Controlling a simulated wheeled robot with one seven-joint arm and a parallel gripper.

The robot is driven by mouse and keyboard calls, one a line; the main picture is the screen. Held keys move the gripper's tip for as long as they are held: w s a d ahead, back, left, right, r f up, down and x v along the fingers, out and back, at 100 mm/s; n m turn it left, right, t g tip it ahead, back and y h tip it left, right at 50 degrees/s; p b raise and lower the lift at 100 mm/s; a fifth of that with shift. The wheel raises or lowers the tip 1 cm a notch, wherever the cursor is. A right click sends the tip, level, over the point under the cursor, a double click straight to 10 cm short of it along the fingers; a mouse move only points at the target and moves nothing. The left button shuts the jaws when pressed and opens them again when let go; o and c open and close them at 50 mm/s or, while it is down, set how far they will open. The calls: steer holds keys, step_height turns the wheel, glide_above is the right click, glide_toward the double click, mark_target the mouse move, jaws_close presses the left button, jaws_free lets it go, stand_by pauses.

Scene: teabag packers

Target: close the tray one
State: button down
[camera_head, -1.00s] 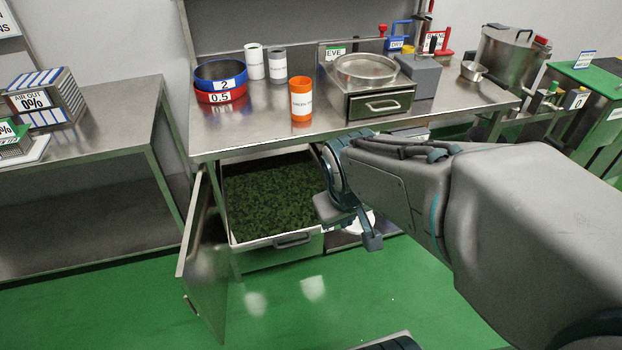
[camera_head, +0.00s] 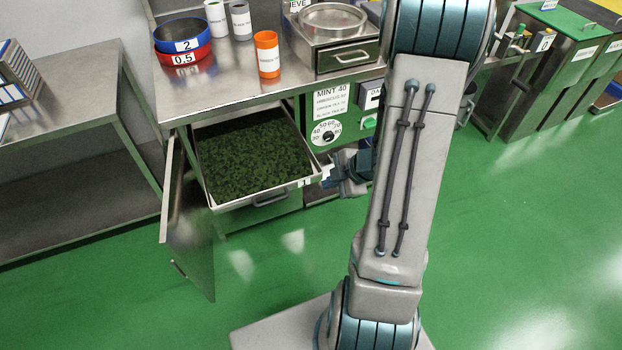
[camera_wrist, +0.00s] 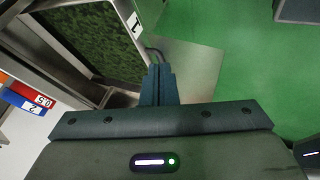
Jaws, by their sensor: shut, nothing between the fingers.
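Tray one (camera_head: 209,193) is a metal tray full of dark green leaves. It sticks out of the cabinet under the steel table, with a handle (camera_head: 270,198) on its front. In the wrist view its label "1" (camera_wrist: 134,25) and its rim show at the upper left. My gripper (camera_head: 328,177) is by the tray's right front corner, partly hidden by my arm in the head view. In the wrist view my gripper (camera_wrist: 158,72) is shut and empty, with its fingertips close to the tray's front and handle. I cannot tell whether they touch.
A cabinet door (camera_head: 186,225) hangs open left of the tray. A control panel with a dial (camera_head: 326,132) is right of it, under the table edge. An orange cup (camera_head: 267,55) and stacked sieves (camera_head: 183,48) stand on the table. The green floor in front is clear.

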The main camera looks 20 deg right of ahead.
steer(key=b, duration=0.4)
glide_toward(296, 185)
step_height(296, 185, down, 4)
steer(key=s+a, duration=0.2)
steer(key=w+p, duration=0.1)
steer(key=w, duration=0.2)
steer(key=shift+w+d, duration=0.1)
steer(key=shift+w, duration=0.05)
steer(key=shift+w+p, duration=0.3)
steer(key=shift+w, duration=0.15)
